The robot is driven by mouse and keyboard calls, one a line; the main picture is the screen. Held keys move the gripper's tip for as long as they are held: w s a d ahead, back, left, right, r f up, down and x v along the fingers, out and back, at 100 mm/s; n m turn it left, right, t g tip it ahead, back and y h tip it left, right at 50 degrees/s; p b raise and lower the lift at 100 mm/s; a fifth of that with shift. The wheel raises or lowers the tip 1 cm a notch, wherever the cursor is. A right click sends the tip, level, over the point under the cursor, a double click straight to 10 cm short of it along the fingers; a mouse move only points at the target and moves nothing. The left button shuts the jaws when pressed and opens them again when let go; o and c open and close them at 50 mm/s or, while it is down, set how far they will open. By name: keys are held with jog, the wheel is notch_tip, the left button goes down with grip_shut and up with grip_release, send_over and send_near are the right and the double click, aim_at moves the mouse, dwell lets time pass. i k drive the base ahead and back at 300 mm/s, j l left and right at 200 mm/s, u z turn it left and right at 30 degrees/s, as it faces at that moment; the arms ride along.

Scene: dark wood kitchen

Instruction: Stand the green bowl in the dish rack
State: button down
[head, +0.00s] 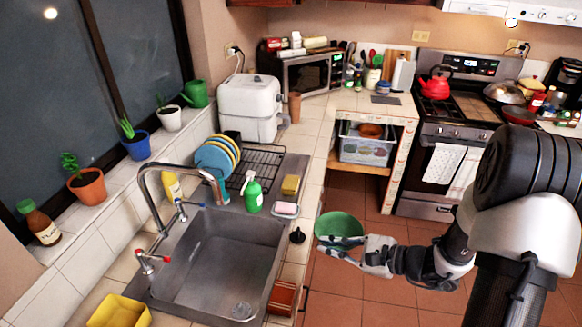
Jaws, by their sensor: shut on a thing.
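The green bowl (338,226) is in the head view, right of the sink and past the counter's edge, above the tiled floor. My gripper (343,249) is shut on the bowl's near side, and the bowl's open side faces mostly up. The black wire dish rack (262,162) is on the counter behind the sink. Blue and yellow plates (213,158) stand in its left part. The right part of the rack looks empty. The finger contact on the bowl is too small to see clearly.
The tall faucet (152,190) arches over the steel sink (215,265). A white appliance (250,107) is behind the rack.

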aim_at(256, 177)
jog(key=i+l+z, duration=0.1)
jog(key=i+z, duration=0.4)
jog(key=i, duration=0.65)
jog(key=i+u, duration=0.25)
jog(key=u, duration=0.15)
jog(key=i+l+u, duration=0.1)
jog(key=i+u, duration=0.15)
jog(key=u, duration=0.15)
jog(key=i+l+u, duration=0.2)
jog(key=u, duration=1.65)
